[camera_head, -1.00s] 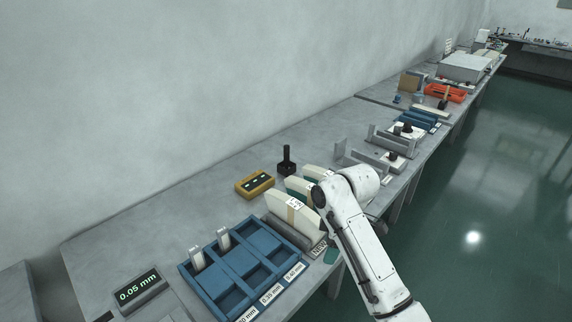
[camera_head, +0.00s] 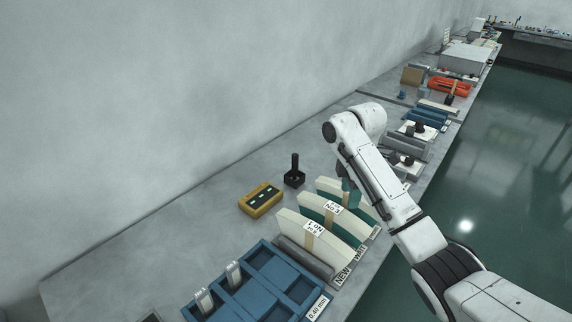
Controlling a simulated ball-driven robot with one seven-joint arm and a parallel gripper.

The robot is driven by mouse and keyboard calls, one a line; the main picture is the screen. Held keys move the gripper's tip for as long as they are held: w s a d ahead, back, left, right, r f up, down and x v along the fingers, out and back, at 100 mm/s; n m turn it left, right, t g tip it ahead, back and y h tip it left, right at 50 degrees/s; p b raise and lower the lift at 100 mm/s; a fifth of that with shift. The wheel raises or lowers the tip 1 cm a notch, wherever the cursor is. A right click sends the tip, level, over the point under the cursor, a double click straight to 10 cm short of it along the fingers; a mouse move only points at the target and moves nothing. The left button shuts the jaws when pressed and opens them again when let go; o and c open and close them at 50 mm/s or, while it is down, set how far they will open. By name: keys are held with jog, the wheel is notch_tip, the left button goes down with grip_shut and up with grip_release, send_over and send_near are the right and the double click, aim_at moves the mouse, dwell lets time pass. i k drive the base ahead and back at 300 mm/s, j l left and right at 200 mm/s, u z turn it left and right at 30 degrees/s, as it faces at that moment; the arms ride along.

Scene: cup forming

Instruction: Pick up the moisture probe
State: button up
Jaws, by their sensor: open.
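A black upright handle (camera_head: 295,163) stands in a small square black holder (camera_head: 294,180) on the bench near the wall; it may be the moisture probe, but no label shows. A yellow box (camera_head: 261,200) with a dark panel and small light marks lies just left of it. My white arm (camera_head: 385,185) reaches in from the lower right, its bent upper joint to the right of the black handle and apart from it.
Curved cream and green pieces with tags (camera_head: 316,239) stand in a rack at the bench's front edge, close to my arm. A blue compartment tray (camera_head: 257,294) lies at the near end. Bare bench lies left of the yellow box. More fixtures stand farther along.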

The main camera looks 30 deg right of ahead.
aim_at(294, 156)
jog(key=i, duration=0.95)
